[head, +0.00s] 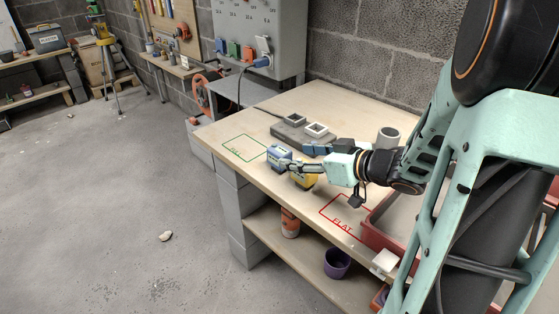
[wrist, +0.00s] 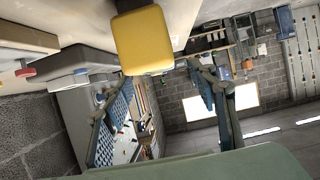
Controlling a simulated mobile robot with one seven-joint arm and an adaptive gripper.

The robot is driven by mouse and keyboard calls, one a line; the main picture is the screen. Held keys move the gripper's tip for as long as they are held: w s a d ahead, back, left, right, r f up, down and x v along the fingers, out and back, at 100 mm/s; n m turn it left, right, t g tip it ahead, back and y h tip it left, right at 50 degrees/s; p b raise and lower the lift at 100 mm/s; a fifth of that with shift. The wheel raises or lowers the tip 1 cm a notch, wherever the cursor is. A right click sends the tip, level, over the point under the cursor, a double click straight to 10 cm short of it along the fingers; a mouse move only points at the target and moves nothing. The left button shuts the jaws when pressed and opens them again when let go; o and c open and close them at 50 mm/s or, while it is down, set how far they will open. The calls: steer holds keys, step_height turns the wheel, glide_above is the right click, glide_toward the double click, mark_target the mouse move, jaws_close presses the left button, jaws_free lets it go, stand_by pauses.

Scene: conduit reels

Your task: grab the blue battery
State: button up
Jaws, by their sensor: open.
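The blue battery (head: 279,154) stands on the wooden bench near its front edge in the head view. A yellow battery (head: 303,179) stands just to its right and nearer the edge; the yellow block at the top of the wrist view (wrist: 145,40) looks like the same one. My gripper (head: 299,158) is open, with its fingers pointing left at the blue battery. I cannot tell whether they touch it. In the wrist view, my gripper (wrist: 152,88) shows blue-padded fingers spread apart, with no battery clearly visible between them. The blue battery cannot be made out there.
A grey dock with pale square frames (head: 317,130) lies behind my gripper. A green marked outline (head: 243,148) is empty at left; a red one (head: 344,217) marked FLAT lies at right. A red tray (head: 376,236) and a grey cylinder (head: 388,138) stand at right.

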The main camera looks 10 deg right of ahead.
mark_target(279, 153)
steer(key=b+x, duration=0.2)
steer(key=x, duration=0.6)
steer(key=shift+w+f+b, duration=0.1)
steer(key=shift+w+b, duration=0.05)
steer(key=shift+b, duration=0.15)
steer(key=c, duration=1.4)
